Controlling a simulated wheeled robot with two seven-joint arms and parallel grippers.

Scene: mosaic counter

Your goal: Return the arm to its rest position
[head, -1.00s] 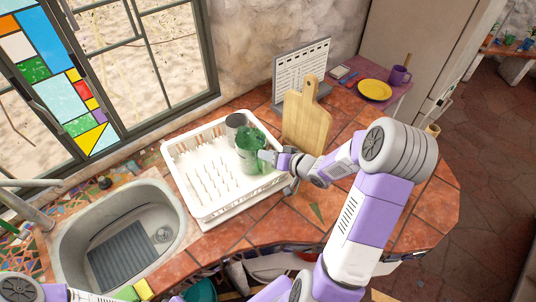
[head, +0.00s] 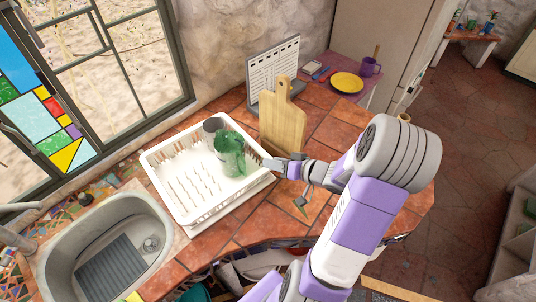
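My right gripper (head: 282,182) is at the right side of the white dish rack, its fingers apart and nothing visible between them. The arm behind it comes up from the bottom of the head view, bent at a large grey-white joint. My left gripper is not in view.
A wooden cutting board (head: 282,118) stands just behind the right gripper, in front of a grey perforated stand (head: 274,66). A grey cup (head: 213,125) is in the rack. The sink (head: 62,251) is at left.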

